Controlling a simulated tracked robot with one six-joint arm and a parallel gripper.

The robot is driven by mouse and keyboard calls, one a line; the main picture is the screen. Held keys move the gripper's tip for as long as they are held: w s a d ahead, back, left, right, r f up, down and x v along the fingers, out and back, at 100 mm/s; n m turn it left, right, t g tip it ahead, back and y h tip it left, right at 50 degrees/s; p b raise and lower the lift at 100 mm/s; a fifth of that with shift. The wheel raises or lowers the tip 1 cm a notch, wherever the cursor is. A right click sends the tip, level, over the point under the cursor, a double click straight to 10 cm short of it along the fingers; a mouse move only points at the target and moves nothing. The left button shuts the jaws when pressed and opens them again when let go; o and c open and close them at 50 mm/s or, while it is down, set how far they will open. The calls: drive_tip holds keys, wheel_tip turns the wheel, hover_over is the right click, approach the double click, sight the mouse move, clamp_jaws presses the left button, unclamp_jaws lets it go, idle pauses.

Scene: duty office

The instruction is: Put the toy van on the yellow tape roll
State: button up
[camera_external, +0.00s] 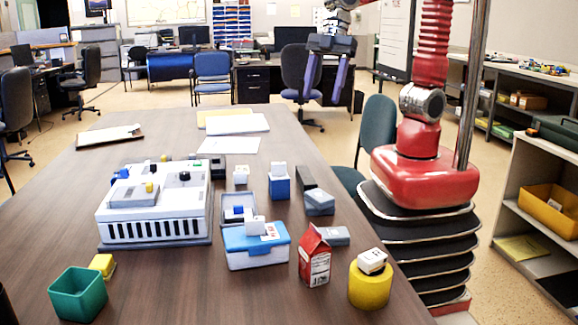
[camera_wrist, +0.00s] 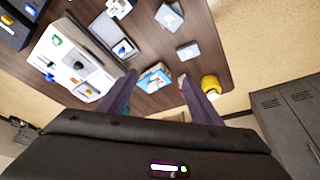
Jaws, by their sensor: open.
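The yellow tape roll (camera_external: 370,287) stands near the front right edge of the table. A small white vehicle-like block with dark marks, which looks like the toy van (camera_external: 372,261), sits on top of the roll. It appears slightly tilted, and I cannot tell its details. The yellow roll also shows in the wrist view (camera_wrist: 210,84), just right of the right finger; the van is not clear there. My gripper (camera_external: 321,101) is open and empty, raised high above the far side of the table, with both fingers also in the wrist view (camera_wrist: 158,80).
A red-and-white carton (camera_external: 314,257) stands left of the roll. A blue-and-white case (camera_external: 256,247), a white machine (camera_external: 155,205), a green open box (camera_external: 78,293) and several small blocks are on the table. The far left tabletop is mostly clear.

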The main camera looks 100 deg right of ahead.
drive_tip(key=s+d+f+m+t+h, duration=0.1)
drive_tip(key=s+d+m, duration=0.4)
drive_tip(key=d, duration=0.4)
drive_tip(key=s+d+f+m+t+h, duration=0.1)
drive_tip(key=s+d+m+h, duration=0.1)
drive_tip(key=s+d+m, duration=0.2)
drive_tip(key=s+d, duration=0.3)
drive_tip(key=d, duration=0.2)
drive_tip(key=shift+s+f+m+t, duration=0.15)
drive_tip(key=shift+s+m+t, duration=0.15)
drive_tip(key=shift+s+m, duration=0.1)
